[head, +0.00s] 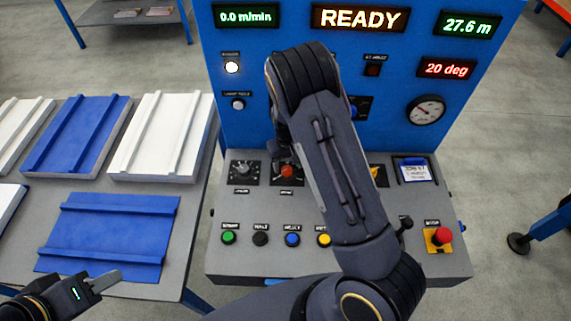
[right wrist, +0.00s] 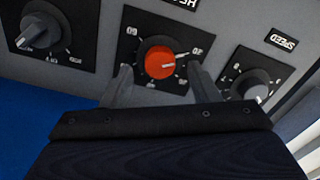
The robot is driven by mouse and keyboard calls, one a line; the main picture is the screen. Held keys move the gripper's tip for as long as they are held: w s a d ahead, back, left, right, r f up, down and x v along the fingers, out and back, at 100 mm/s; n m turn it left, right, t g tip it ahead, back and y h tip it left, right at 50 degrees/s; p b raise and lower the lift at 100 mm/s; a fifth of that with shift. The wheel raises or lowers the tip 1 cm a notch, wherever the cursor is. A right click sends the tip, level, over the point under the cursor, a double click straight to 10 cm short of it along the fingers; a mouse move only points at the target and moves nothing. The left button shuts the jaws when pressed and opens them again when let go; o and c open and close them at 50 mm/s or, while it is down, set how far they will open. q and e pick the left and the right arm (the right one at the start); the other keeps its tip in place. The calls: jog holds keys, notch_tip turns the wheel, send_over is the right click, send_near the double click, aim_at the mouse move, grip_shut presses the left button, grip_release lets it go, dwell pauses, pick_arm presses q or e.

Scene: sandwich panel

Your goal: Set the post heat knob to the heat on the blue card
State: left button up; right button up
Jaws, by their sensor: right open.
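A red knob (right wrist: 160,62) on a black dial plate sits between my right gripper's (right wrist: 160,74) open fingertips. Its white pointer aims right in the right wrist view, and its label is cut off. The red knob also shows in the head view (head: 287,171), beside my arm. I cannot read which is post heat. The blue card (head: 414,170) lies on the panel's right; its text is too small. My left gripper (head: 98,285) is at lower left, its opening unclear.
Several coloured buttons (head: 292,239) line the console front, with a red stop button (head: 443,236) at the right. My right arm hides the console middle. The upright blue panel (head: 235,130) carries displays and a gauge (head: 426,110). Blue and white panels lie on the left table (head: 60,190).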

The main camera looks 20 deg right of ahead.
jog(key=shift+f, duration=1)
jog(key=shift+c, duration=0.4)
jog(key=c, duration=0.9)
